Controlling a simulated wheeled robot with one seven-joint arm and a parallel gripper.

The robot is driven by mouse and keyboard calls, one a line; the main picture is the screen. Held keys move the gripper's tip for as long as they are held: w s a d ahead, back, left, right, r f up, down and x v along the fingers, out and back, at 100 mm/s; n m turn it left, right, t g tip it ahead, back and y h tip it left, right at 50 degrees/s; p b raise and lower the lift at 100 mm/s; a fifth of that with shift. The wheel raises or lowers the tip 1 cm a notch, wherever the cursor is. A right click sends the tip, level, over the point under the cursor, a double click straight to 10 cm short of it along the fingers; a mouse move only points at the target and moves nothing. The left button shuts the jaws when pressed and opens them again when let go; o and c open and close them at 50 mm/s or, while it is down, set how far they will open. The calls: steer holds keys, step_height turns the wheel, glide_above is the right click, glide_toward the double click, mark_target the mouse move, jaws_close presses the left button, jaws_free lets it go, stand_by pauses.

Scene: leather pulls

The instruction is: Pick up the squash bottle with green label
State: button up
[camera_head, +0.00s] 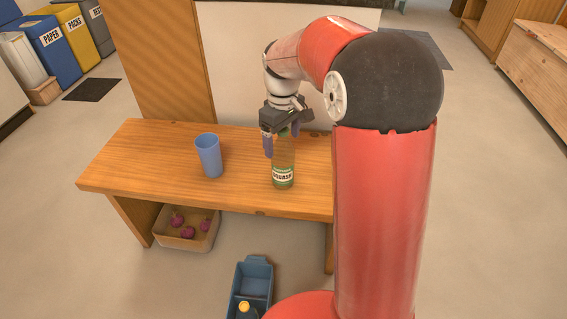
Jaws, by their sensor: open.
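The squash bottle (283,172) stands upright on the wooden bench, with a green label that reads SQUASH and a clear upper part. My gripper (281,145) is open over the upper part of the bottle. I cannot tell whether either finger touches the bottle. The bottle's top is hidden behind the gripper.
A blue cup (209,156) stands to the left of the bottle on the bench (140,160). Below are a box (170,240) of purple-red round things and a blue crate (255,267) with a yellow-capped bottle (245,310). My red arm hides the bench's right end.

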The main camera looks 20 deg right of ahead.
steer(key=shift+f, duration=0.8)
steer(key=shift+c, duration=0.4)
steer(key=c, duration=1.5)
